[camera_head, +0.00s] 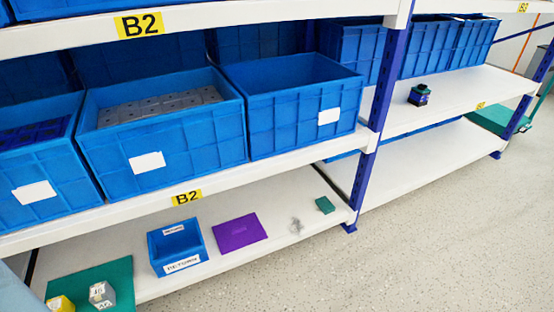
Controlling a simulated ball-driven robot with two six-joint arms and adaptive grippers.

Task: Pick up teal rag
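A small teal block-like thing (325,205), which looks like the folded teal rag, lies on the bottom shelf (275,258) near its right end, close to the blue upright post. A larger flat teal mat (120,276) lies at the left of the same shelf. It has a yellow cube (60,304) and a grey cube with a label (102,294) on it. Neither of my grippers is in view.
A small blue bin (177,247), a flat purple sheet (239,232) and a small greyish object (296,225) share the bottom shelf. Large blue crates (290,105) fill the shelf above. A blue post (372,140) stands at the right. The speckled floor (440,235) is clear.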

